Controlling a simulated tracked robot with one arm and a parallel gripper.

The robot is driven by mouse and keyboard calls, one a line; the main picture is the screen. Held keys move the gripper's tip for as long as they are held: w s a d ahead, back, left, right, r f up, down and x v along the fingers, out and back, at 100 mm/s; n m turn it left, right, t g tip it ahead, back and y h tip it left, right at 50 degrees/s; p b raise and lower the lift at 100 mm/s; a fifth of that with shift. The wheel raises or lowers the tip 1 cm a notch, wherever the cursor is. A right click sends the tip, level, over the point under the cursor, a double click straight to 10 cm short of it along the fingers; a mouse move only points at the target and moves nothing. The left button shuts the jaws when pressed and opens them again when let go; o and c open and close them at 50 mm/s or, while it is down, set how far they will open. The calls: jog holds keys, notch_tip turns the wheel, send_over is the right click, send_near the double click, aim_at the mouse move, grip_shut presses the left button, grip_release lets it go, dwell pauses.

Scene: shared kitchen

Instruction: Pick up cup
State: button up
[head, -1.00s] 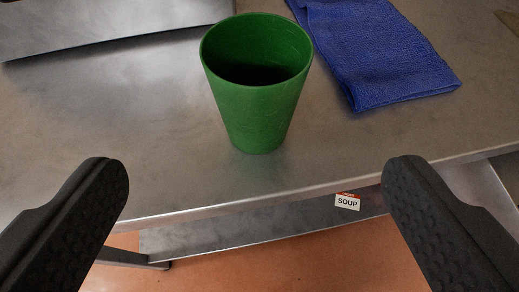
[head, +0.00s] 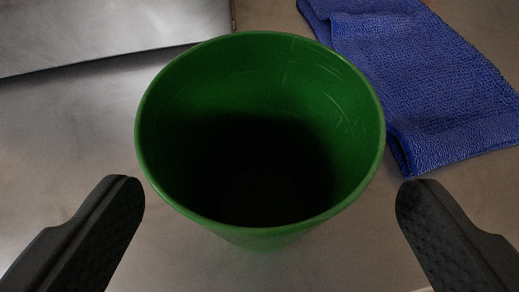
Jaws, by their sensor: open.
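A green cup (head: 260,228) stands upright on the metal table in the middle of the head view. I look down into its mouth, and its inside is dark with no contents to be made out. My gripper (head: 270,190) is open, with one black finger at the lower left and the other at the lower right. The cup's rim lies between and a little beyond the fingertips in the picture. I see a gap on each side and no contact. The cup's base is mostly hidden below its rim.
A folded blue cloth (head: 425,80) lies on the table to the right, close behind the right finger in the picture. A metal box or panel (head: 110,30) stands at the upper left. The metal table (head: 70,130) is bare to the left of the cup.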

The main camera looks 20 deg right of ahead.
aim_at(262, 132)
jog(key=x, duration=0.2)
jog(key=b+x, duration=0.1)
jog(key=x, duration=0.2)
jog(key=shift+a+f, duration=0.15)
jog(key=shift+a, duration=0.05)
jog(key=c, duration=1.1)
